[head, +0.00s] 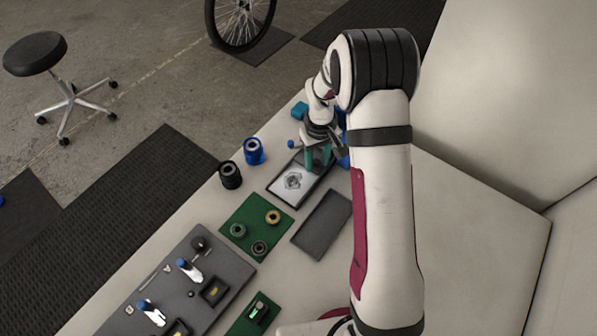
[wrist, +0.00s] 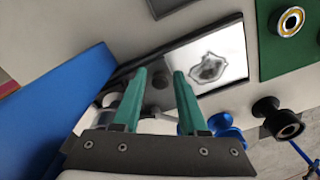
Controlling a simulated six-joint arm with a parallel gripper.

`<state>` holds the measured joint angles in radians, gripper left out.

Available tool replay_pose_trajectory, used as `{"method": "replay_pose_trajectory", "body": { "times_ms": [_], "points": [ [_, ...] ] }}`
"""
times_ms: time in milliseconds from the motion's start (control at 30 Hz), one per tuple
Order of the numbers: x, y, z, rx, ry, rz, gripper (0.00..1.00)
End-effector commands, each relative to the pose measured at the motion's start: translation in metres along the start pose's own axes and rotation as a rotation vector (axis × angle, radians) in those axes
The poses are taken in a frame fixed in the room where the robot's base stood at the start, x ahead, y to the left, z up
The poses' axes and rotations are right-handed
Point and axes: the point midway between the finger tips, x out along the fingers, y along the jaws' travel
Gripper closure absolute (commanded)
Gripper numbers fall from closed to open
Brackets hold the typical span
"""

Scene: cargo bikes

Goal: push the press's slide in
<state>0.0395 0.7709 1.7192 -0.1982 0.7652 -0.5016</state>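A blue body (wrist: 55,105), which may be part of the press, fills the left of the wrist view. In the head view, blue parts (head: 300,110) show beside my wrist, and most of the rest is hidden behind my arm. I cannot clearly make out the slide. My gripper (wrist: 163,72) has two teal fingers, apart with nothing clearly held between them. It also shows in the head view (head: 319,157), low at the far end of a dark-framed tray (head: 276,195). A pale metal part (wrist: 158,113) shows behind the fingers; I cannot tell if they touch it.
A black spool (head: 230,175) and a blue spool (head: 254,151) stand left of the tray. A green mat (head: 236,220) with rings and an empty dark tray (head: 322,224) lie nearer. A grey board (head: 196,262) with small parts lies at lower left. A pale wall rises on the right.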

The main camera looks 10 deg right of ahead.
Motion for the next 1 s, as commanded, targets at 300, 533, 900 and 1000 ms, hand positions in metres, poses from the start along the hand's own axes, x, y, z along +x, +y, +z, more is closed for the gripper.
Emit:
{"method": "replay_pose_trajectory", "body": {
  "times_ms": [300, 533, 900, 1000],
  "points": [
    [-0.040, 0.001, -0.001, 0.001, 0.006, 0.002, 0.55],
    [-0.050, -0.013, 0.006, -0.002, 0.007, 0.002, 0.55],
    [-0.071, -0.049, 0.027, 0.000, 0.007, 0.002, 0.55],
    [-0.072, -0.052, 0.029, 0.000, 0.006, 0.002, 0.55]
  ]
}}
